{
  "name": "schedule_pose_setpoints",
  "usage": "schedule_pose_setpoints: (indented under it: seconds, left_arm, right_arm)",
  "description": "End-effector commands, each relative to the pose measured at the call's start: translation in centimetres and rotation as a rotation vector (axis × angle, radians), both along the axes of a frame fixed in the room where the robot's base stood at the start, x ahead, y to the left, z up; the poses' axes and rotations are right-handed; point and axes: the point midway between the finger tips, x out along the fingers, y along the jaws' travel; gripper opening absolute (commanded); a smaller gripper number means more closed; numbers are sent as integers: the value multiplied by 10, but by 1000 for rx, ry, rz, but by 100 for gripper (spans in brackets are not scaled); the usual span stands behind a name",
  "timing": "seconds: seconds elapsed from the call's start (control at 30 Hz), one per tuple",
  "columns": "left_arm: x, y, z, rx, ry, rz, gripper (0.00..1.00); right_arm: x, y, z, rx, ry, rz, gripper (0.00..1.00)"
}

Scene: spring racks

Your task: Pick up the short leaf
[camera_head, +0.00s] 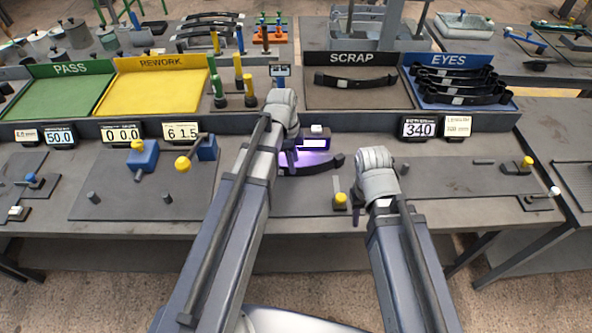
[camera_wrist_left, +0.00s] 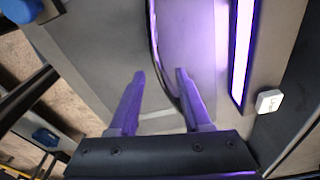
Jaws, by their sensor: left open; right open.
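A dark curved leaf (camera_head: 322,167) lies on the work table under a purple-lit lamp. Its left part is hidden behind my left gripper (camera_head: 291,160). My left gripper is open, just over the leaf's left part. In the left wrist view the leaf (camera_wrist_left: 154,42) shows as a thin dark curve running between the two open fingers (camera_wrist_left: 160,76); I cannot tell whether they touch it. My right gripper (camera_head: 357,205) is open and empty, near the yellow-topped block at the table's front. Whether this leaf is the short one, the views do not tell.
The lamp fixture (camera_head: 315,143) stands close behind the leaf. Another leaf (camera_head: 355,80) lies in the SCRAP tray (camera_head: 328,100), and several eyed leaves (camera_head: 460,80) fill the EYES tray (camera_head: 420,97). Blue clamps with yellow knobs (camera_head: 145,157) stand left of my left arm. The green PASS tray (camera_head: 55,97) is empty.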

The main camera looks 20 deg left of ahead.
Motion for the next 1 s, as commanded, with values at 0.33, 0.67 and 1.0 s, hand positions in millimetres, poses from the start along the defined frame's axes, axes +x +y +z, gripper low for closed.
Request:
schedule_pose_setpoints:
  seconds: [0.33, 0.67, 1.0]
  left_arm:
    - [0, -4, -38, 0, 0, 0, 48]
    - [0, -4, -36, 0, 0, 0, 36]
    - [0, -4, -36, 0, 0, 0, 0]
  right_arm:
    - [0, 0, -38, 0, 0, 0, 41]
    - [0, 0, -36, 0, 0, 0, 41]
    - [0, 0, -36, 0, 0, 0, 41]
